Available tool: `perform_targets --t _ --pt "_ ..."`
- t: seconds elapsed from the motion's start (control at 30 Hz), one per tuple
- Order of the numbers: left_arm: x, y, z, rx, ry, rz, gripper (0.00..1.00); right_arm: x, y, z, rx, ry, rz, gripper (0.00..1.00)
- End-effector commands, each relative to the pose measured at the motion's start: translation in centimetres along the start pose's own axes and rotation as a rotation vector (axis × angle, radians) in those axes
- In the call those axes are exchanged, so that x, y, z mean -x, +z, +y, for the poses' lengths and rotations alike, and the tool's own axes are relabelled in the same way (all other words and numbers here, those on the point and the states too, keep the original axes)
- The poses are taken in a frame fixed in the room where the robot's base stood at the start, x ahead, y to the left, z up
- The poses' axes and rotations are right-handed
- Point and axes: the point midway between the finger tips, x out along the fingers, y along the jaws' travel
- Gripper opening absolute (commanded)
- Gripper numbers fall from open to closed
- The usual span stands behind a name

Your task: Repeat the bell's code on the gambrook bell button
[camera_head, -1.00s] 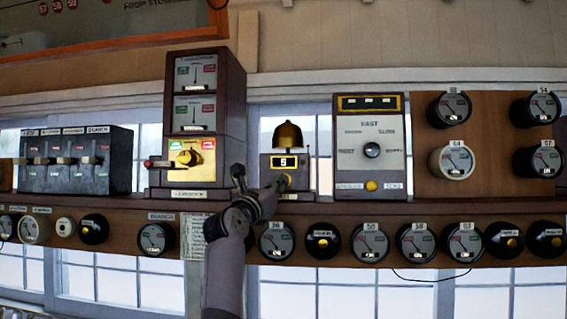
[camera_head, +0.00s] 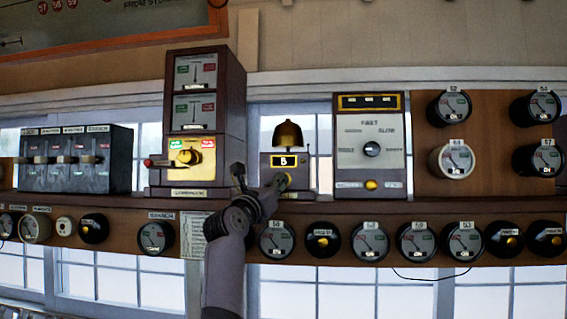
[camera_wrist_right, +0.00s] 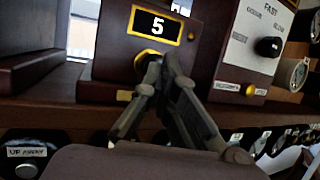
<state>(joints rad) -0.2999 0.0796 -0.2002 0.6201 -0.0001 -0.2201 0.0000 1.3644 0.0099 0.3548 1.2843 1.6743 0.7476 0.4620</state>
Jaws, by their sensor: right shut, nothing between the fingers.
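The bell unit is a dark red-brown box with a brass bell (camera_head: 288,135) on top, on the shelf at the middle of the head view. Its yellow-framed display (camera_head: 284,162) reads a digit that looks like 5, and the display in the right wrist view (camera_wrist_right: 155,25) reads 5. A brass button (camera_head: 283,180) sits below the display. My right gripper (camera_head: 281,182) is shut and empty, its tips at the button, which they partly hide in the right wrist view (camera_wrist_right: 143,62). I cannot tell if they touch it. My left gripper is not in view.
A tall block instrument (camera_head: 204,115) with a red-tipped handle stands left of the bell. A box with a black knob (camera_head: 371,149) stands to the right. Several round gauges and plungers line the shelf front (camera_head: 340,207) below. A lever-switch box (camera_head: 75,160) is at far left.

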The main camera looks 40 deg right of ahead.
Motion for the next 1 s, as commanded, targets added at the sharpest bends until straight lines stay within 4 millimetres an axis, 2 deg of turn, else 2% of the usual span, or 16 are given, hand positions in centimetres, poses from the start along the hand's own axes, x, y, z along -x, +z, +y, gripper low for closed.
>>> perform_targets --t 0.57,1.0 --pt "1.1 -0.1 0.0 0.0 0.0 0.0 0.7 -1.4 -0.4 0.4 0.001 -0.001 0.001 0.0" --pt "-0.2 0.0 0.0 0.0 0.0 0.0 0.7 0.2 -0.1 -0.1 -0.001 0.0 0.001 0.0"
